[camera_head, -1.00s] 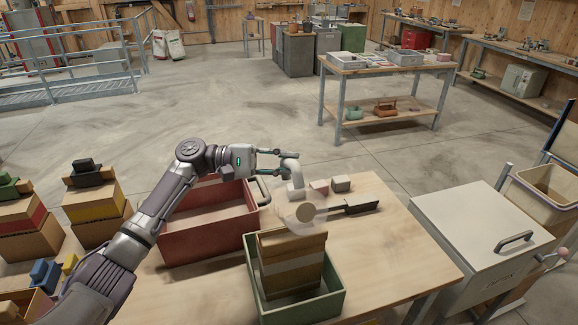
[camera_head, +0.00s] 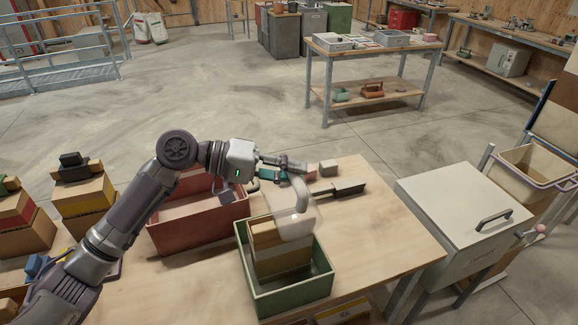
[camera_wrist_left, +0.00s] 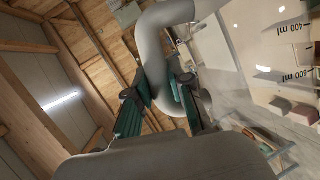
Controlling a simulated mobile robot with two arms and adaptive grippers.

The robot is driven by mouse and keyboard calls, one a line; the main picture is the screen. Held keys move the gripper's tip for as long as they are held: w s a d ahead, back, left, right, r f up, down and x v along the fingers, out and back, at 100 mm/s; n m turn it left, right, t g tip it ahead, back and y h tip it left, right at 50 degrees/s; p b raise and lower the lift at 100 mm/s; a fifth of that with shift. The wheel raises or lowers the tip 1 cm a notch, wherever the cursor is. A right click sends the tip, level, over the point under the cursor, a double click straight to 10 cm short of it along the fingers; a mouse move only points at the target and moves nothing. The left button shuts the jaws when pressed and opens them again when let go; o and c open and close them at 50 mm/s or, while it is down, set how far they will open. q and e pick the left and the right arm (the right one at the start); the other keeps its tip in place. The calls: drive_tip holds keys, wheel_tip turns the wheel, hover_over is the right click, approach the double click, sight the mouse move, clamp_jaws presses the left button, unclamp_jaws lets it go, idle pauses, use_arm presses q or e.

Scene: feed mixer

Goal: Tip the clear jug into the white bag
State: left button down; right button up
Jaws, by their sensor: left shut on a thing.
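The clear jug (camera_head: 293,224) is held by its pale, curved handle (camera_head: 300,192) in my left gripper (camera_head: 285,169). The jug hangs tilted over a tan, brown and pale banded block-shaped container (camera_head: 285,257) standing in a green box (camera_head: 262,300). In the left wrist view the handle passes between the two teal fingers, and the jug wall (camera_wrist_left: 265,45) shows 400 ml and 600 ml marks. The jug's contents cannot be made out. White sacks with red marks (camera_head: 157,28) stand far back by the railing; I cannot tell which thing is the white bag.
A red box (camera_head: 195,225) stands left of the green box. A dark-handled tool (camera_head: 340,190) and a small grey block (camera_head: 328,167) lie behind the jug on the wooden table (camera_head: 390,245). A white-lidded chest (camera_head: 455,205) and a cream bin (camera_head: 525,165) stand right.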

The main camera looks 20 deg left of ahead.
sight(303, 216)
use_arm(q)
drive_tip(key=s+d+m+y+p, duration=0.1)
drive_tip(key=s+d+m+t+y, duration=0.1)
drive_tip(key=s+m, duration=0.1)
drive_tip(key=s+d+r+m+t+p, duration=0.1)
drive_tip(key=shift+s+d+m+y+p, duration=0.15)
drive_tip(key=shift+s+m+y+p, duration=0.15)
drive_tip(key=shift+m+y, duration=0.1)
drive_tip(key=shift+s+d+f+m+t, duration=0.1)
drive_tip(key=shift+s+d+m+t, duration=0.2)
drive_tip(key=shift+m+t, duration=0.1)
drive_tip(key=shift+w+a+f, duration=0.1)
drive_tip(key=shift+w+f, duration=0.05)
drive_tip(key=shift+w, duration=0.05)
wheel_tip(303, 216, down, 5)
drive_tip(key=m+t+y+b, duration=0.2)
drive_tip(key=m+b, duration=0.1)
drive_tip(key=shift+s+b, duration=0.1)
drive_tip(key=shift+b, duration=0.25)
drive_tip(key=shift+f+m+t+b, duration=0.2)
drive_tip(key=shift+m+t+b, duration=0.1)
drive_tip(key=shift+m, duration=0.3)
drive_tip(key=shift+r, duration=0.1)
